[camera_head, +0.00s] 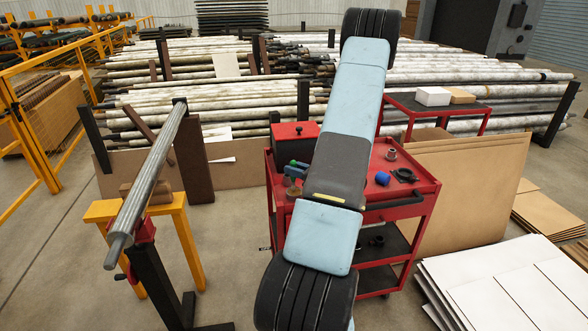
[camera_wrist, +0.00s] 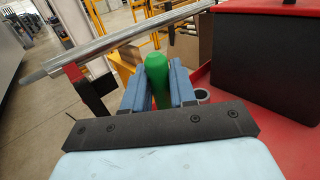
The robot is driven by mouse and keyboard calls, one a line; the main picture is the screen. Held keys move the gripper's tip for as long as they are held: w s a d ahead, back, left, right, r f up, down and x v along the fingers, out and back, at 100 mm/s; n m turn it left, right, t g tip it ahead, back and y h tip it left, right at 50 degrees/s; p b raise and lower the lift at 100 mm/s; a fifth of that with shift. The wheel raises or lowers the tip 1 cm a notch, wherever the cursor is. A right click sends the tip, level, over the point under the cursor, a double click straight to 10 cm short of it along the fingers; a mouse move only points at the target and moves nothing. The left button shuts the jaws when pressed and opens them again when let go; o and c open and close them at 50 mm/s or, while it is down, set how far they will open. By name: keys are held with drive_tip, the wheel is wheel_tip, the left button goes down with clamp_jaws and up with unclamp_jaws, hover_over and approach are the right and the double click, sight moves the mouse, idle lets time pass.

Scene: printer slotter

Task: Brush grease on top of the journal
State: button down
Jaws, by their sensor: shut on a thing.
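A long grey metal roller shaft (camera_head: 155,170) rests on a stand at the left. Its narrower round end, the journal (camera_head: 117,252), points toward the camera. In the wrist view the shaft (camera_wrist: 130,40) crosses the upper left, with the journal (camera_wrist: 32,77) at its left end. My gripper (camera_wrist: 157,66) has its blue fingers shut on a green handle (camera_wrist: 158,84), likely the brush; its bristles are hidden. In the head view my gripper (camera_head: 293,181) is over the left part of the red cart, to the right of the shaft and apart from it.
The red cart (camera_head: 405,207) carries a red and black box (camera_head: 294,140), a blue round item (camera_head: 382,178) and dark rings (camera_head: 404,175). A yellow trestle (camera_head: 184,245) and dark post (camera_head: 160,285) stand under the shaft. Open floor lies between shaft and cart.

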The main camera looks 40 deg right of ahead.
drive_tip(key=shift+s+f, duration=0.1)
drive_tip(key=shift+f, duration=0.25)
idle(1.1)
drive_tip(key=shift+r, duration=0.1)
drive_tip(key=shift+r, duration=3.45)
